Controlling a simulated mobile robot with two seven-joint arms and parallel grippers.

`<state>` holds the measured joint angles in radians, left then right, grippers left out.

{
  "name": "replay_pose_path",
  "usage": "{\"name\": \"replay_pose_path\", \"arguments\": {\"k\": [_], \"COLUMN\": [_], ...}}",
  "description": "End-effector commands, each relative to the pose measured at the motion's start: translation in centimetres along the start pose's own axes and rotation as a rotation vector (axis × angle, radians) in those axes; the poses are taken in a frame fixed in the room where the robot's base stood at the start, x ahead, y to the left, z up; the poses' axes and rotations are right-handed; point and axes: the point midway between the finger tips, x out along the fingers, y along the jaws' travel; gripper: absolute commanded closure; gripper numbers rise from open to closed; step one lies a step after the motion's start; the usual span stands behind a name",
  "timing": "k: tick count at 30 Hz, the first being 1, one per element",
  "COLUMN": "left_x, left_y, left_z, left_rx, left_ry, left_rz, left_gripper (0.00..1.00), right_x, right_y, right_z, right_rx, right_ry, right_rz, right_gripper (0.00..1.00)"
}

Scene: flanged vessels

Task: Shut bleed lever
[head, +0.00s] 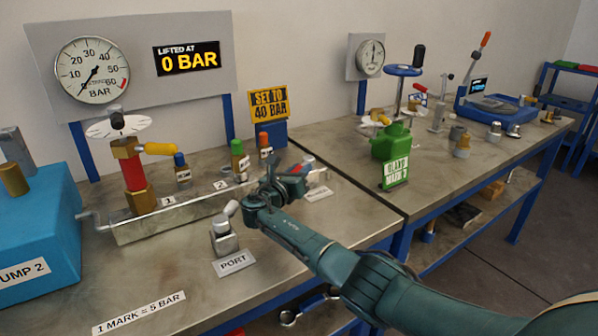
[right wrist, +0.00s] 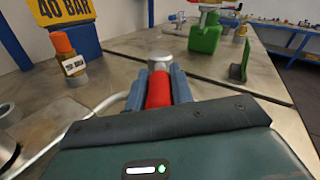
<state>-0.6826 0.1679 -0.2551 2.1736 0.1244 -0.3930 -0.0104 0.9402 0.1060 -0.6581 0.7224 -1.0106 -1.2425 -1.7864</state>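The bleed lever has a red handle (right wrist: 159,92) that points toward my right wrist camera. Its metal valve body (right wrist: 160,61) stands just beyond it on the bench. My right gripper (right wrist: 160,85) has one finger on each side of the red handle, and both fingers appear to touch it. In the head view a little red (head: 300,170) shows at the tip of my right gripper (head: 287,174), beside the metal valve (head: 310,163). My gripper hides much of the lever there. My left gripper is in neither view.
A gauge panel (head: 222,87) reading 0 BAR stands behind the bench. A bar with upright valves (head: 133,178), a PORT fitting (head: 223,238) and a blue pump (head: 40,225) lie left of my right arm. A green container (head: 391,142) stands on the right bench.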

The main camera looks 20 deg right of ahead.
Motion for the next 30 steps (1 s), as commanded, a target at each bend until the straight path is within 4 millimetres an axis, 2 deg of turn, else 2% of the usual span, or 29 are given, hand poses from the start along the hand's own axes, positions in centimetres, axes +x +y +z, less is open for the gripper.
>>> {"name": "replay_pose_path", "arguments": {"k": [1,8,17,30], "left_x": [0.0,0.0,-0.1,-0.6], "left_y": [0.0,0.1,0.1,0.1], "left_z": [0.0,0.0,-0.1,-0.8], "left_rx": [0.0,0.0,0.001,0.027], "left_ry": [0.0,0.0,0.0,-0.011], "left_rz": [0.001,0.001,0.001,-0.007], "left_gripper": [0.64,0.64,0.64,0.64], "right_x": [0.0,0.0,0.1,0.0], "right_y": [0.0,0.0,-0.2,-2.1], "right_z": [-0.1,0.0,0.6,7.9], "right_rx": [0.0,-0.001,0.0,0.002], "right_ry": [0.0,0.0,-0.001,-0.001], "right_rz": [0.001,0.001,0.0,0.0], "right_gripper": [0.73,0.55,0.55,0.55]}}
